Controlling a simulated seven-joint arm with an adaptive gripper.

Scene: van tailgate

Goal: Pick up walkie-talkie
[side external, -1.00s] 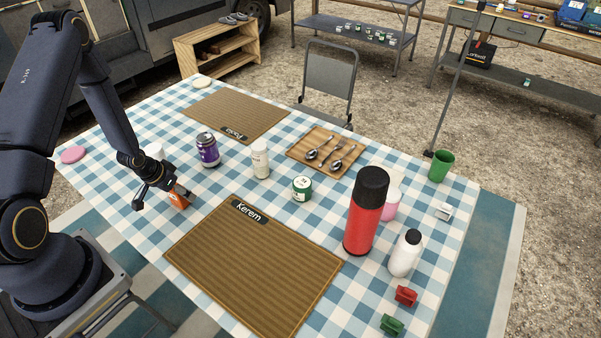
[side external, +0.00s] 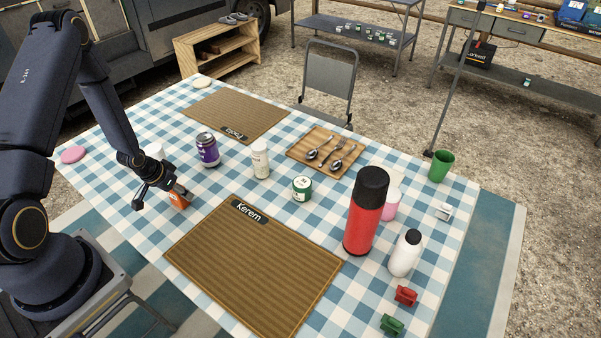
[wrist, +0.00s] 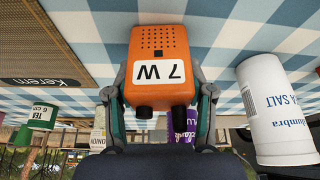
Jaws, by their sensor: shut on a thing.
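The walkie-talkie is an orange box with a white "7 W" label and a dotted speaker grille. It fills the middle of the wrist view (wrist: 160,50), appearing upside down. In the side external view it shows as a small orange patch (side external: 179,201) near the left edge of the table, partly hidden by my gripper (side external: 168,188). In the wrist view my gripper (wrist: 160,100) has one finger on each side of the walkie-talkie and is shut on it. I cannot tell whether its bottom touches the tablecloth.
A white salt container (wrist: 275,110) stands close by. A purple can (side external: 208,150), a white bottle (side external: 260,158) and a green-labelled tin (side external: 302,189) stand beyond. The brown Kerem placemat (side external: 250,270) is bare. A tall red flask (side external: 365,215) stands farther right.

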